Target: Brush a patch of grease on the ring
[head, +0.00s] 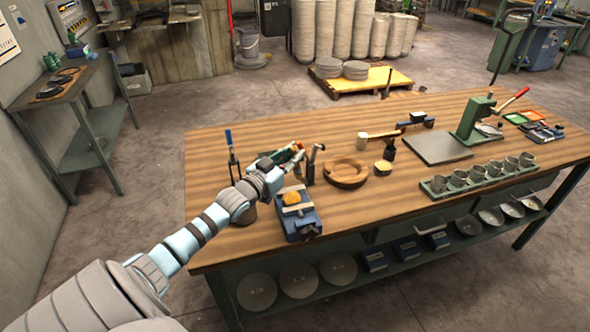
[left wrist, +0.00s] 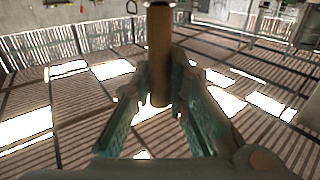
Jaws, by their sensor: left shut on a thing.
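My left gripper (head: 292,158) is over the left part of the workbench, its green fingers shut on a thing. In the left wrist view the fingers (left wrist: 158,88) close around a brown wooden handle (left wrist: 160,55), likely the brush's; no bristles can be made out. A round wooden ring (head: 331,172) lies flat on the bench, to the right of the gripper and apart from it. A small pale-topped round pot (head: 383,165) stands just right of the ring. I cannot make out grease on the ring.
Dark upright tools (head: 312,165) stand between gripper and ring. A mallet (head: 376,136), a green press (head: 472,120) and a rack of cups (head: 478,174) are further right.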

